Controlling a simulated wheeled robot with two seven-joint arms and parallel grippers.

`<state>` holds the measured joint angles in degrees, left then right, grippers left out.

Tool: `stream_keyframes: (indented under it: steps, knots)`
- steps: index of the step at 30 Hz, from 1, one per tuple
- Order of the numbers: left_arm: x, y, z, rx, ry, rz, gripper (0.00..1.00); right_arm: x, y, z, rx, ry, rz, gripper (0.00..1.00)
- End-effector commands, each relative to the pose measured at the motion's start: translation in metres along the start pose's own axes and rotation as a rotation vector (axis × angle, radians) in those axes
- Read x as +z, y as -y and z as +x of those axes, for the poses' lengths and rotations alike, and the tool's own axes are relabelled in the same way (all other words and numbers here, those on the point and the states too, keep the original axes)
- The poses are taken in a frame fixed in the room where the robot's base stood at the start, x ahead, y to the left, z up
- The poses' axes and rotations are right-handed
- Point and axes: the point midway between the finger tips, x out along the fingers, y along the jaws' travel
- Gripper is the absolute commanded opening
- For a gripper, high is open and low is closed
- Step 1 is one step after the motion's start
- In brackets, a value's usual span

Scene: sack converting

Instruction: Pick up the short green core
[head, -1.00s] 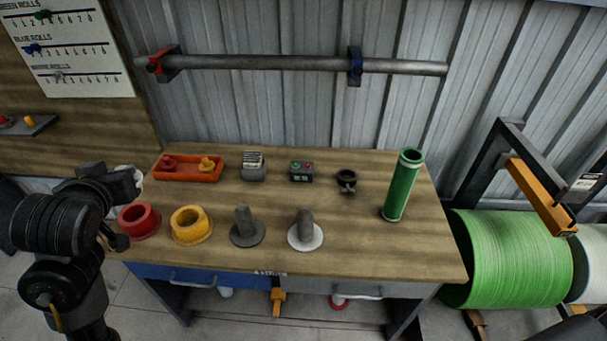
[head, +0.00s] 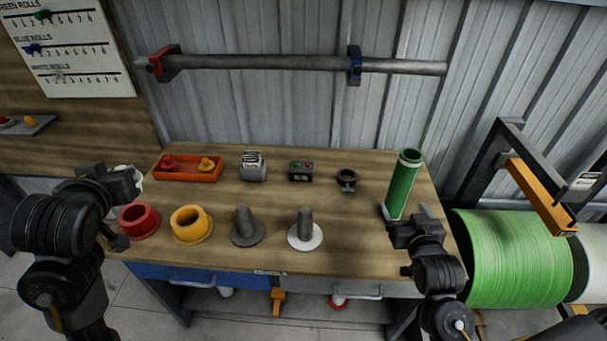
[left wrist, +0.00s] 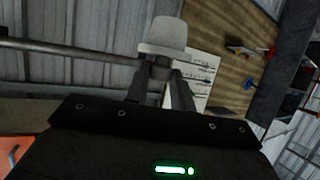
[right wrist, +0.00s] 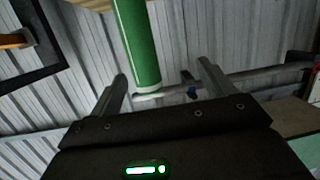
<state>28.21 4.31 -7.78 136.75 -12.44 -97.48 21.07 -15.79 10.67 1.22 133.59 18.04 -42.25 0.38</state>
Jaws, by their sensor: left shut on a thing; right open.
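The green core (head: 403,182) is a tube with pale bands near its top. It stands upright at the right end of the workbench (head: 350,240); my right gripper hides part of its base. My right gripper (head: 408,214) is open and empty at the core's lower front. In the right wrist view the core (right wrist: 138,45) shows ahead of the two spread fingers; I cannot tell whether it lies between them. My left gripper (head: 133,180), over the bench's left end, is shut on a pale cup-shaped piece (left wrist: 162,38).
A red ring (head: 138,222), a yellow ring (head: 191,225) and two dark pegs on round bases (head: 245,228) line the bench front. An orange tray (head: 188,173), small devices and a dark clamp (head: 346,179) stand behind. A large green roll (head: 515,258) is at the right.

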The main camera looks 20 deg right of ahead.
Motion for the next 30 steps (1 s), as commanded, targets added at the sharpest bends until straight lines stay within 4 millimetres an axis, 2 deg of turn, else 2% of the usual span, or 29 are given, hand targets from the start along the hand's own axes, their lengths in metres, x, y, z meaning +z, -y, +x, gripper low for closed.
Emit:
stream_keyframes:
  steps: [1,3,7,14,24,30]
  knots:
    - [0.000,0.000,0.000,0.000,0.000,0.000,0.02,-0.016,-0.008,0.006,0.024,-0.063,0.011,0.82]
    - [0.000,0.000,0.000,0.000,0.000,0.000,0.02,-0.033,-0.017,0.010,0.049,-0.133,0.023,0.82]
    - [0.000,0.000,0.000,0.000,0.000,0.000,0.02,-0.050,-0.027,0.013,0.078,-0.206,0.034,0.82]
    - [-0.003,0.000,-0.001,0.000,0.000,0.000,0.02,-0.057,-0.030,0.019,0.085,-0.225,0.036,0.82]
    - [-0.019,0.000,-0.008,0.000,0.000,0.000,0.02,-0.070,-0.035,0.071,0.085,-0.222,0.035,0.82]
    - [-0.020,0.000,-0.008,0.000,0.000,0.000,0.02,-0.070,-0.035,0.080,0.083,-0.222,0.036,0.82]
